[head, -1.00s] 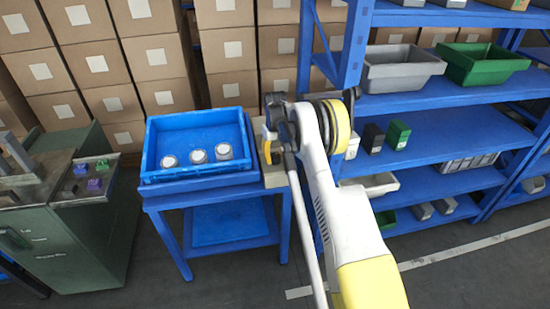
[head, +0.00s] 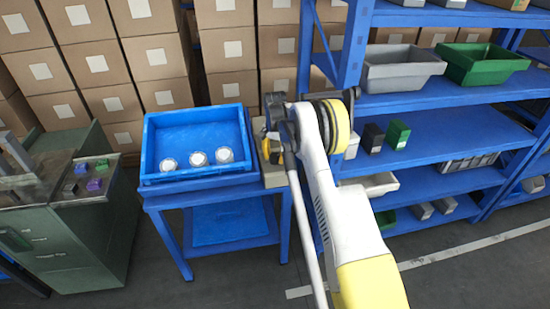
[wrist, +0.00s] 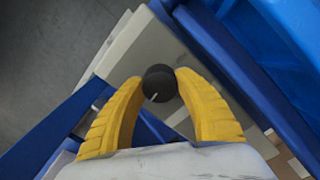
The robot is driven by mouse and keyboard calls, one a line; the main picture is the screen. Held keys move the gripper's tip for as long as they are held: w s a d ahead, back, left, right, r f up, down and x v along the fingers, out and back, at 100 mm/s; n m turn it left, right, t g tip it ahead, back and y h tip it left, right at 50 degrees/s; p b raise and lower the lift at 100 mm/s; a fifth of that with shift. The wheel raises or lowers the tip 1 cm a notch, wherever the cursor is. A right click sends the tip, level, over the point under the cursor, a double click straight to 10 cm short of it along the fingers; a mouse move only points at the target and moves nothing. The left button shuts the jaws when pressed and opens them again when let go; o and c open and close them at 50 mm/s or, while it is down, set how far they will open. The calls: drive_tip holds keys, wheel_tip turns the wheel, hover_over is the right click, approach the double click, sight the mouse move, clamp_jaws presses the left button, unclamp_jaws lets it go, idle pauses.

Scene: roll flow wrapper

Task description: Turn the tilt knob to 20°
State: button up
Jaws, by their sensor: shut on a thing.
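The tilt knob (wrist: 160,81) is a round black knob with a short white pointer line, seen in the wrist view. The line points toward the bottom of the picture and slightly left. The knob sits on a pale beige box (wrist: 145,45), which also shows in the head view (head: 274,179) beside the blue tray. My gripper (wrist: 157,85) has its two yellow fingers shut on the knob, one on each side. In the head view my gripper (head: 269,149) is at the box, and the knob is hidden. No degree marks are readable.
A blue tray (head: 194,117) with several white-topped round parts stands on a blue table left of the box. Blue shelving (head: 455,125) with bins stands close on the right. A green cabinet (head: 85,225) is at the left, and stacked cartons are behind.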

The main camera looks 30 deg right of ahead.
sight(275, 156)
drive_tip(key=shift+m, duration=0.8)
drive_tip(key=o, duration=1.2)
drive_tip(key=shift+o, duration=0.2)
wheel_tip(275, 156, up, 12)
